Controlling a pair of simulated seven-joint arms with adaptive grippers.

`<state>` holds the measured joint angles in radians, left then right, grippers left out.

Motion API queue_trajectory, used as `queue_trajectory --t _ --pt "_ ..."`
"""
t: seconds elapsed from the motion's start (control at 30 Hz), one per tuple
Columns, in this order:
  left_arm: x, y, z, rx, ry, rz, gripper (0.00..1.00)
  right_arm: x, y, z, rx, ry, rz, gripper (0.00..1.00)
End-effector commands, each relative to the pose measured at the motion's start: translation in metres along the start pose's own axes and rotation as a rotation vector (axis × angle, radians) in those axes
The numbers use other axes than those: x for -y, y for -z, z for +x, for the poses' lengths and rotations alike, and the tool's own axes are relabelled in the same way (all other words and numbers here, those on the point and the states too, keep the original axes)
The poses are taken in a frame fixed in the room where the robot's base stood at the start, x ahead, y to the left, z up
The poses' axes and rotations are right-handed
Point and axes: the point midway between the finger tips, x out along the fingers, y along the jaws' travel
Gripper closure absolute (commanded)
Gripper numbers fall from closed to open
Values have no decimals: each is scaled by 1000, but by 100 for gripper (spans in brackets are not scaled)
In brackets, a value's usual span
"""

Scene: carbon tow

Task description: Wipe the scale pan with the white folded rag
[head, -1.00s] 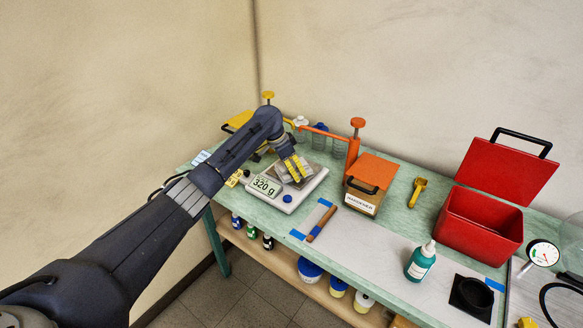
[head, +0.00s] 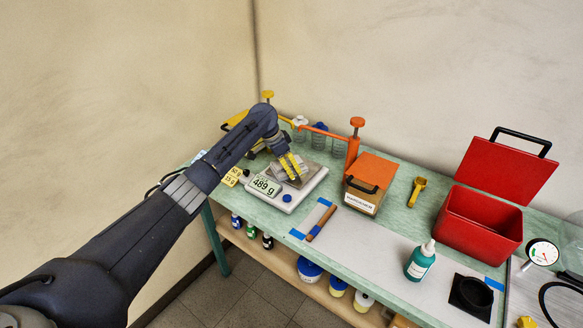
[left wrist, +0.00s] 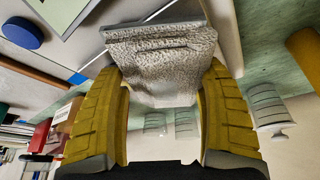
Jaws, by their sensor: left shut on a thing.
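The scale (head: 285,200) stands on the green bench toward its left end, with a grey square pan (head: 310,171) and a display reading 489 g. My left gripper (head: 291,172) is over the pan, its yellow fingers pointing down. In the left wrist view the gripper (left wrist: 163,120) is shut on the pale, rough-textured rag (left wrist: 165,60), which lies against the pan between the two fingers. Much of the pan is hidden by the rag and fingers. My right gripper is not in view.
An orange-lidded box (head: 368,184) stands close right of the scale, and an orange clamp post (head: 354,145) rises behind. Farther right are a yellow scoop (head: 417,191), an open red box (head: 481,222) and a teal bottle (head: 420,262). A brown stick (head: 322,223) lies in front.

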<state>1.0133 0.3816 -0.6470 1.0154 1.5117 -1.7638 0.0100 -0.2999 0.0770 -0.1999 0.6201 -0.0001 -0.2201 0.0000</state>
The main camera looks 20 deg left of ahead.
Motion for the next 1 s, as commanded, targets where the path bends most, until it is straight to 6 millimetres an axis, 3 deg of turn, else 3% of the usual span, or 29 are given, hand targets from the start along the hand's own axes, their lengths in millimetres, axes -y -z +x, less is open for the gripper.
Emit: queue_trajectory --t 0.67,1.0 --pt "-29 16 8 -3 -2 4 55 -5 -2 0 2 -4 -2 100" --pt "-14 7 8 -1 0 0 55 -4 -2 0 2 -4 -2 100"
